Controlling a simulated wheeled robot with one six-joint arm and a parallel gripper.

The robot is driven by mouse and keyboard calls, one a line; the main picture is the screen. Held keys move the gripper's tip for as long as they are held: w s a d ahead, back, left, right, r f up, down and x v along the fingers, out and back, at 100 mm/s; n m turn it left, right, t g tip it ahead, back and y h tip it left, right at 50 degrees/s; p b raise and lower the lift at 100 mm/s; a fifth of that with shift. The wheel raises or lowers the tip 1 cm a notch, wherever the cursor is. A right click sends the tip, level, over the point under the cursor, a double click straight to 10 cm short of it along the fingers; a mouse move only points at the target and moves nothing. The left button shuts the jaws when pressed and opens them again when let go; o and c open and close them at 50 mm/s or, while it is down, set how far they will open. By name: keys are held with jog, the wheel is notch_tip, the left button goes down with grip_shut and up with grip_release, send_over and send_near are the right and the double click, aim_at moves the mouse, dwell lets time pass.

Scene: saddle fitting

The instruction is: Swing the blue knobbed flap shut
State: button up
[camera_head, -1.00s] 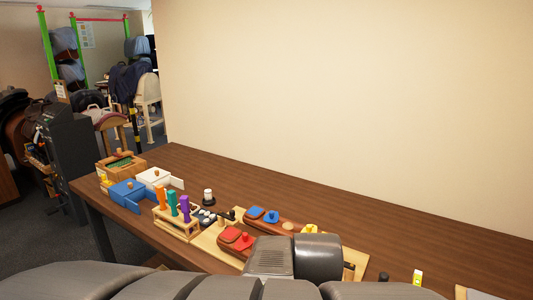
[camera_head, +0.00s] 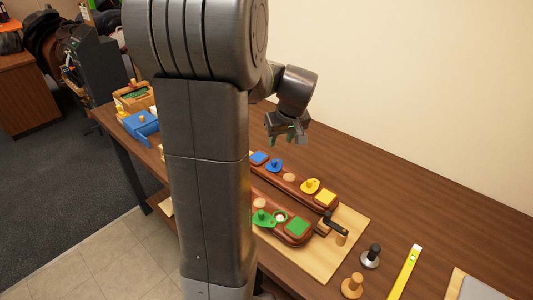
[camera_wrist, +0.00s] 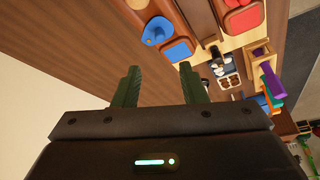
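The blue knobbed flap (camera_head: 274,165) sits on the rear dark-red wooden piece, beside a blue pad (camera_head: 259,157). In the wrist view the flap (camera_wrist: 157,30) is at the top, with its knob up and the blue pad (camera_wrist: 177,50) just below right. I cannot tell how far the flap is swung from its opening. My gripper (camera_head: 286,139) is in the air over the table, behind and above the flap. In the wrist view its fingers (camera_wrist: 160,68) are apart with nothing between them, and the flap lies beyond their tips.
A yellow flap (camera_head: 310,186) sits on the same wooden piece. A green flap (camera_head: 262,218) is on the front piece, partly behind my arm. A dark handle, a wooden knob (camera_head: 352,286) and a yellow level (camera_head: 406,271) lie to the right. The table's back right is clear.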

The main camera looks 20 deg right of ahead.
aim_at(274, 160)
jog(key=p+x, duration=0.1)
jog(key=x, duration=1.1)
jog(key=shift+a+f+p, duration=0.1)
jog(key=shift+f+p, duration=0.15)
jog(key=shift+p, duration=0.05)
grip_shut()
